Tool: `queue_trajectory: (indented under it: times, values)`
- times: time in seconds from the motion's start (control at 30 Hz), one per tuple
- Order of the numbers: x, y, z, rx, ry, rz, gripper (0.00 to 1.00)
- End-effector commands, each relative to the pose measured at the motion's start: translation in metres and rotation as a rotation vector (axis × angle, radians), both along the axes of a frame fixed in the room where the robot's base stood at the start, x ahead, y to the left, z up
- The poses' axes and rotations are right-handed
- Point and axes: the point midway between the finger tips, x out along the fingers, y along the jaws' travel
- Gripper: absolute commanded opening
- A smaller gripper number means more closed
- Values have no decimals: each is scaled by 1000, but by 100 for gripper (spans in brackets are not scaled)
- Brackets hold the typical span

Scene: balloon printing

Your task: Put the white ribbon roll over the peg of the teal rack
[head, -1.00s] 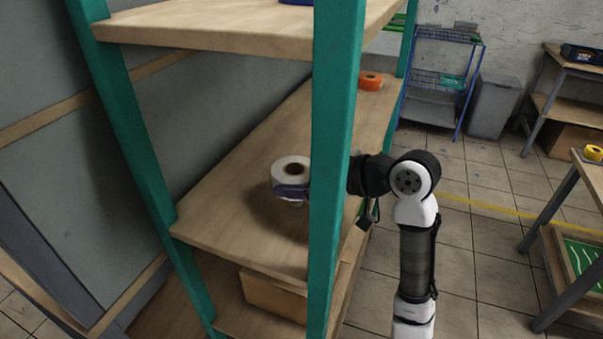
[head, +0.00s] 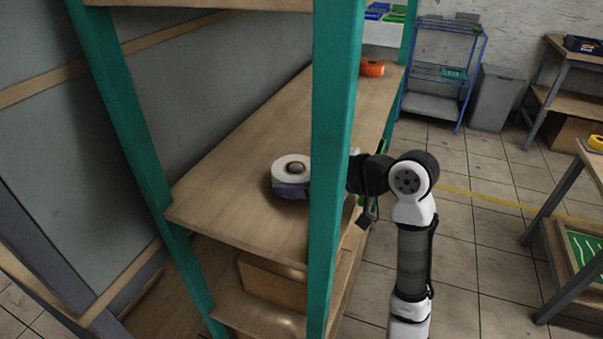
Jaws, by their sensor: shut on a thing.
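The white ribbon roll (head: 284,163) is in the head view, lying flat with its hole facing up, low over the middle shelf of the teal rack (head: 335,130). A brownish round tip shows inside its hole and looks like the peg (head: 296,168); the rest of the peg is hidden. My gripper (head: 292,190) is shut on the roll at its near side, reaching in from the right behind the front post. The post hides much of the gripper. I cannot tell whether the roll touches the shelf.
The teal front post stands between the camera and my wrist. An orange roll (head: 372,68) sits at the shelf's far end. A cardboard box (head: 272,283) is on the shelf below. The wooden shelf (head: 235,170) is bare around the white roll.

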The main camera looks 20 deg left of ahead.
Motion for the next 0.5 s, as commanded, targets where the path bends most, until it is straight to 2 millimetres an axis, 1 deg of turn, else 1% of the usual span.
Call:
queue_trajectory:
  times: [0.07, 0.1, 0.23, 0.5]
  values:
    - [0, 0, 0, 0, 0, 0, 49]
    - [0, 0, 0, 0, 0, 0, 82]
    - [0, 0, 0, 0, 0, 0, 99]
    - [0, -2, 1, 0, 0, -1, 100]
